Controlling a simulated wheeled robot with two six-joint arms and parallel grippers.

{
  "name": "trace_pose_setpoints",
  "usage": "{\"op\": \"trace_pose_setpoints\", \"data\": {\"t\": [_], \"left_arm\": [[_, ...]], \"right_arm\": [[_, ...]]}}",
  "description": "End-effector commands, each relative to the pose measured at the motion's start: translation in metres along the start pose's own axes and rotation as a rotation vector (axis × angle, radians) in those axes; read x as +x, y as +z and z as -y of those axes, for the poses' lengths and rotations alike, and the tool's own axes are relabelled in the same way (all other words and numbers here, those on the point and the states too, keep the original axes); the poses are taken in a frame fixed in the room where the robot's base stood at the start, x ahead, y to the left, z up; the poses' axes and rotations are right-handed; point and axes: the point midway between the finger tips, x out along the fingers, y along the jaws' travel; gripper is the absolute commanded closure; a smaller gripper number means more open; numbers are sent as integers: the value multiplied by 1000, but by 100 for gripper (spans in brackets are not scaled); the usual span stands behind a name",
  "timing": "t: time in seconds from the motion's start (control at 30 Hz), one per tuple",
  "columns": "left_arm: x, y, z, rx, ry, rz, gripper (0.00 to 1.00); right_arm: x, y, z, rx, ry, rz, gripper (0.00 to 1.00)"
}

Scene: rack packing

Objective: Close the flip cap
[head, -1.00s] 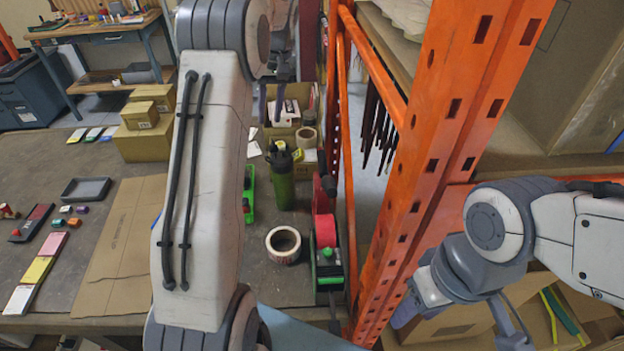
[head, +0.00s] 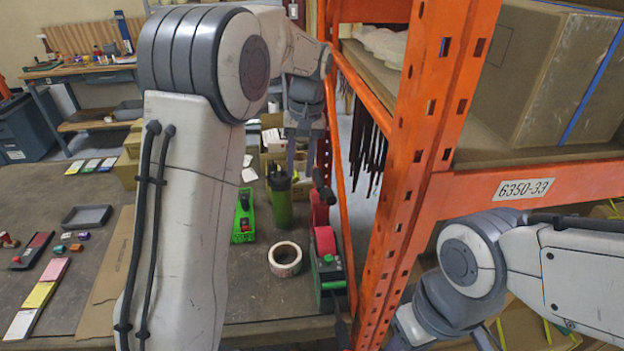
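A green bottle (head: 282,208) with a black lid (head: 279,180) stands upright on the table, left of the orange rack. A small yellow-green part shows at the top of the lid; I cannot tell the cap's exact angle. My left gripper (head: 300,165) points down just above and behind the lid, its two fingers apart with nothing seen between them. I cannot tell whether a finger touches the lid. My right gripper (head: 442,340) is low at the right, in front of the rack, its fingers spread and partly cut off by the bottom edge.
A tape roll (head: 285,259), a red and green tape dispenser (head: 327,262) and a green tray (head: 243,218) lie around the bottle. An open cardboard box (head: 270,135) is behind it.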

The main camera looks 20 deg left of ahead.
Motion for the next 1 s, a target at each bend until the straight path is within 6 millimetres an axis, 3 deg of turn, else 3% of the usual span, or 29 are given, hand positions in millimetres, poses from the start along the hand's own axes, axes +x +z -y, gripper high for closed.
{"op": "trace_pose_setpoints", "data": {"t": [0.3, 0.7, 0.77, 0.8, 0.87, 0.97, 1.0], "left_arm": [[-4, 36, -27, 121, 23, -12, 64], [-4, 42, -29, 139, 27, -13, 64], [-4, 42, -29, 140, 27, -13, 50], [-4, 45, -30, 148, 28, -14, 50], [-5, 55, -36, 178, 33, -17, 50], [-5, 93, -53, 288, 53, -27, 50], [-4, 115, -60, 352, 64, -32, 50]], "right_arm": [[1, 0, 0, 0, 0, 0, 50], [1, 0, 0, 0, 0, 0, 50], [1, 0, 0, 0, 0, 0, 50], [2, 0, 0, 0, 0, 0, 50], [2, 0, 0, 0, 0, 0, 50], [3, 0, 0, 0, 0, 0, 50], [4, 0, 0, 0, 0, 0, 50]]}}
